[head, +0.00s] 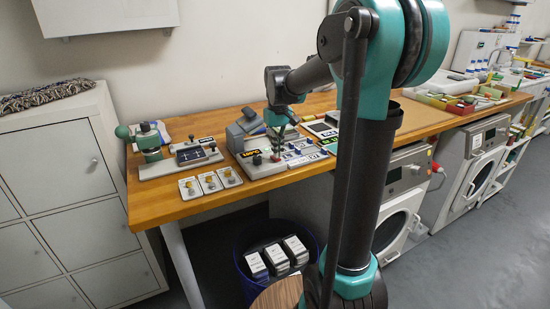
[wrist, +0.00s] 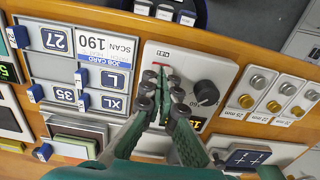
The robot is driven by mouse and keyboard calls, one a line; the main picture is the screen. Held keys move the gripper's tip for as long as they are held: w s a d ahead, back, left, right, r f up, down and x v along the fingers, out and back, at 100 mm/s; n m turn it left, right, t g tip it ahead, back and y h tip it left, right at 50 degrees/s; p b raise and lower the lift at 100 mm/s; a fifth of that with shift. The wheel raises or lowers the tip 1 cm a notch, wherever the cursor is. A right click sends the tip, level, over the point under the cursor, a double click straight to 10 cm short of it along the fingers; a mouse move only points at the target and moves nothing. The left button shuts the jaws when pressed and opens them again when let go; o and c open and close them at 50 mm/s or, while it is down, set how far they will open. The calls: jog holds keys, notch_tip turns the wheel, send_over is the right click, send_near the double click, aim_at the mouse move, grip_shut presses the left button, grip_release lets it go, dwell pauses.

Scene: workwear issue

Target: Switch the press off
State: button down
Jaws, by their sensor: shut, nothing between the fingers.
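The press (head: 248,135) is a grey machine with a light front panel near the middle of the wooden bench. In the wrist view its panel (wrist: 218,70) carries a round black knob (wrist: 206,92), a dark display (wrist: 196,123) with yellow characters and a small red mark (wrist: 160,66). My gripper (wrist: 162,80) is shut and empty, its fingertips over the panel, close to the red mark and left of the knob. I cannot tell whether they touch the panel. The fingers hide part of the panel. In the head view my gripper (head: 277,153) is at the panel's right part.
A board of blue-tabbed size labels (head: 303,152) lies close on the right. A blue bin (head: 242,268) stands below.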

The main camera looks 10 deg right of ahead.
aim_at(278, 159)
jog(key=shift+f, duration=0.65)
dwell(0.3)
jog(key=shift+r, duration=3.5)
jog(key=s+d+f+m+t, duration=0.1)
jog(key=s+d+f+t, duration=0.1)
jog(key=s+f, duration=0.8)
jog(key=s+d+f+m+t, duration=0.2)
jog(key=s+f, duration=0.9)
jog(key=s, duration=0.1)
jog(key=shift+m, duration=0.3)
